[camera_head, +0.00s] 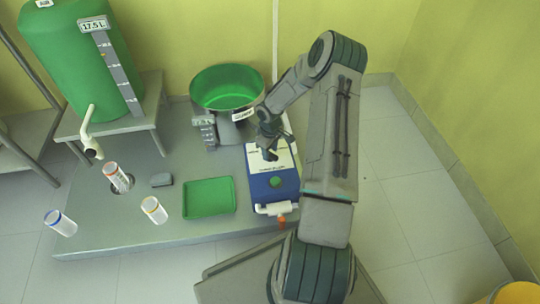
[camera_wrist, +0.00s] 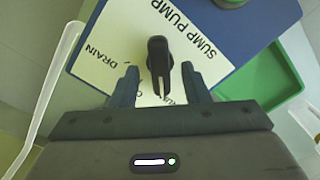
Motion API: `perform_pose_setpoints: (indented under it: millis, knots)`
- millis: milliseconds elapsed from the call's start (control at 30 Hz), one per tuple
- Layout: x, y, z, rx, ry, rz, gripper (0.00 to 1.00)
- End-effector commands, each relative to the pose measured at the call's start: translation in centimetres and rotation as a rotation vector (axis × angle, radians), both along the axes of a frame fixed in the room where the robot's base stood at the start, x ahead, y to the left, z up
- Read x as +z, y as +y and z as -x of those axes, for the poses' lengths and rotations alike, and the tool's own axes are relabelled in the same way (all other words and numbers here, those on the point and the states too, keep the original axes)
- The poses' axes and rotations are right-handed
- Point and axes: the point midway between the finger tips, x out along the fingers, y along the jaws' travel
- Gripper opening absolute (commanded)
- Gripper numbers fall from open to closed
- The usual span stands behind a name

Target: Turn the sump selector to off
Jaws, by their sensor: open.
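The sump selector is a black knob (camera_wrist: 158,52) with a white pointer line. In the wrist view it stands on a white label plate (camera_wrist: 100,68) and its pointer line faces down the picture, toward my gripper. The plate reads "SUMP PUMP" at right and "DRAIN" at left; other lettering is partly hidden by my fingers. My gripper (camera_wrist: 159,67) is open, with one finger on each side of the knob and visible gaps between. In the head view my gripper (camera_head: 268,153) is over the blue pump box (camera_head: 260,190) and hides the knob.
A green button (camera_head: 275,182) and a white fitting with an orange tip (camera_head: 281,222) are on the box's near end. A green tray (camera_head: 208,197) lies left of it, a green basin (camera_head: 227,88) behind. Labelled vials (camera_head: 153,210) and a green tank (camera_head: 75,55) stand further left.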

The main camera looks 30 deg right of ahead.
Motion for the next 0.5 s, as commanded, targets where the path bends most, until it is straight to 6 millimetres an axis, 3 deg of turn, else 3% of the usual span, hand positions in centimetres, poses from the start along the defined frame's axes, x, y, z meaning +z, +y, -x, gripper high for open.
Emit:
perform_pose_setpoints:
  millis: [100,400,433,500]
  knots:
    - [-0.92,0.01,-0.02,-0.001,0.000,0.000,0.42]
    - [-1.03,0.00,-0.01,-0.001,0.000,0.000,0.42]
    - [-1.03,0.00,-0.01,-0.001,0.000,0.000,0.39]
    - [-1.02,0.00,-0.01,-0.001,0.000,0.000,0.20]
